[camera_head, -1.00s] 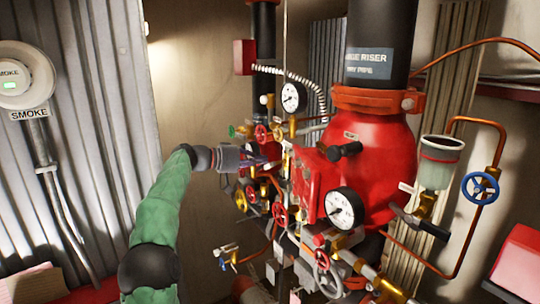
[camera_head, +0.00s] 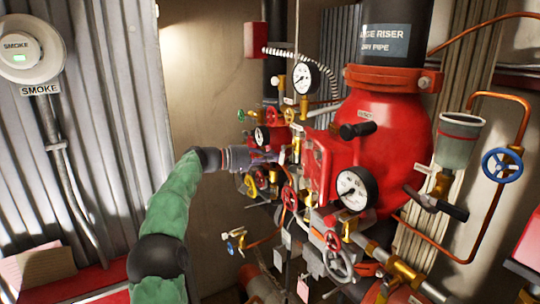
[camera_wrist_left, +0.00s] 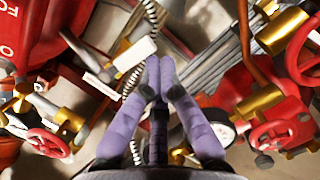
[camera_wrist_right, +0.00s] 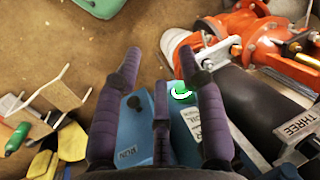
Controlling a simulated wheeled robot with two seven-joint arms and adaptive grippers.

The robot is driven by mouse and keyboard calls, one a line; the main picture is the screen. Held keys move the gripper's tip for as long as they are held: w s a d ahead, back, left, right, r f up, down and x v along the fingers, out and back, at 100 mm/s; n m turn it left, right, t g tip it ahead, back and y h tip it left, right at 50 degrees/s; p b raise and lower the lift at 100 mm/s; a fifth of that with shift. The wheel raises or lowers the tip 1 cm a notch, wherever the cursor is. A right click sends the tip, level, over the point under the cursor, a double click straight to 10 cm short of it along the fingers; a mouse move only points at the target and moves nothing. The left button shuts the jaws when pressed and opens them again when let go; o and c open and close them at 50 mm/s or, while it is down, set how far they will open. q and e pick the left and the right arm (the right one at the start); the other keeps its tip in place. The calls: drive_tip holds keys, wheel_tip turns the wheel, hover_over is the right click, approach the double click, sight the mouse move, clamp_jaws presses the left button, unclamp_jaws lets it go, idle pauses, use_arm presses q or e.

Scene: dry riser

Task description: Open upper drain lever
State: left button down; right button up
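Two black-handled levers show in the head view, and I cannot tell from their small tags which is the upper drain lever. One black lever (camera_head: 357,130) sticks out at the front of the red riser body (camera_head: 385,150). A lower black lever (camera_head: 449,209) sits on brass fittings beneath a grey-green cup (camera_head: 457,140). My left gripper (camera_head: 277,156) points right among the small valves left of the riser, apart from both levers. Its fingers (camera_wrist_left: 158,68) meet at the tips with nothing visible between them. My right gripper (camera_wrist_right: 163,65) is open and empty, outside the head view.
Red handwheels, a yellow handwheel (camera_head: 261,178) and brass fittings crowd around my left gripper. Two gauges (camera_head: 303,77) (camera_head: 355,188) face outward. A blue handwheel (camera_head: 502,165) is at the right. Orange flanged pipework (camera_wrist_right: 285,45) lies right of my right gripper.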

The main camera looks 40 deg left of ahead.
use_arm(q)
drive_tip(key=shift+s+d+f+n+b, duration=0.15)
drive_tip(key=shift+d+f+n+b, duration=0.15)
drive_tip(key=shift+b, duration=0.35)
drive_tip(key=shift+r, duration=0.15)
wheel_tip(320, 180, up, 10)
idle(0.8)
idle(0.6)
